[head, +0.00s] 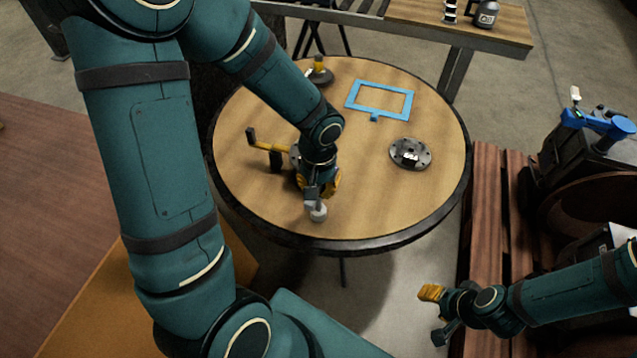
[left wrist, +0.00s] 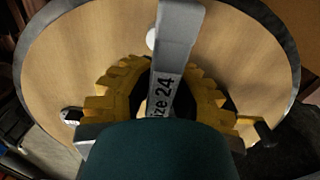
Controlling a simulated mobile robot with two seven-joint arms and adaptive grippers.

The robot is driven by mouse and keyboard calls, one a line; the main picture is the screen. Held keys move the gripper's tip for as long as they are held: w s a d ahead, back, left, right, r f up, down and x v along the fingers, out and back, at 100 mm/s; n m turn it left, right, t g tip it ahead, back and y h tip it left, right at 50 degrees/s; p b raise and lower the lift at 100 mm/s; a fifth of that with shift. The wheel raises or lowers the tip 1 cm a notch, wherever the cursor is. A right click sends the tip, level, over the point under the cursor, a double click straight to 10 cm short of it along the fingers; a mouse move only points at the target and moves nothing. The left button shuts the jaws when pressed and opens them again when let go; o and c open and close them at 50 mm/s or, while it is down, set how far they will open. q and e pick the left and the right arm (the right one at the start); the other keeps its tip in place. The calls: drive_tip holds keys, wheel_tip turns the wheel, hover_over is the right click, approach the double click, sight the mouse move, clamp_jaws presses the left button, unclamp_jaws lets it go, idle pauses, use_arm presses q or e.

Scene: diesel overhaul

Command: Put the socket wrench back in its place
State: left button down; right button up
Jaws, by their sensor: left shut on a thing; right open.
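My left gripper (head: 318,188) is over the near part of the round table, pointing down. It is shut on a grey socket wrench (left wrist: 177,60) marked "Size 24" in the left wrist view. In the head view the gripper mostly hides the wrench; a small pale grey round piece (head: 318,212) shows just below the fingers, and I cannot tell whether it is part of the wrench. A blue rectangular frame (head: 409,105) lies flat and empty on the table's far right. My right gripper (head: 436,312) is open and empty, off the table's near right edge.
The round wooden table (head: 370,205) also holds a dark flanged disc (head: 411,154) at right, a yellow-and-black crank-like tool (head: 268,147) beside my left gripper, and a yellow-topped part (head: 319,72) at the back. A bench (head: 470,28) with bottles stands behind. The table's near right is clear.

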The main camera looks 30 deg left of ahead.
use_arm(q)
drive_tip(key=shift+f, duration=0.3)
drive_tip(key=shift+c, duration=1.2)
unclamp_jaws()
wheel_tip(320, 180, up, 9)
drive_tip(key=p, duration=0.7)
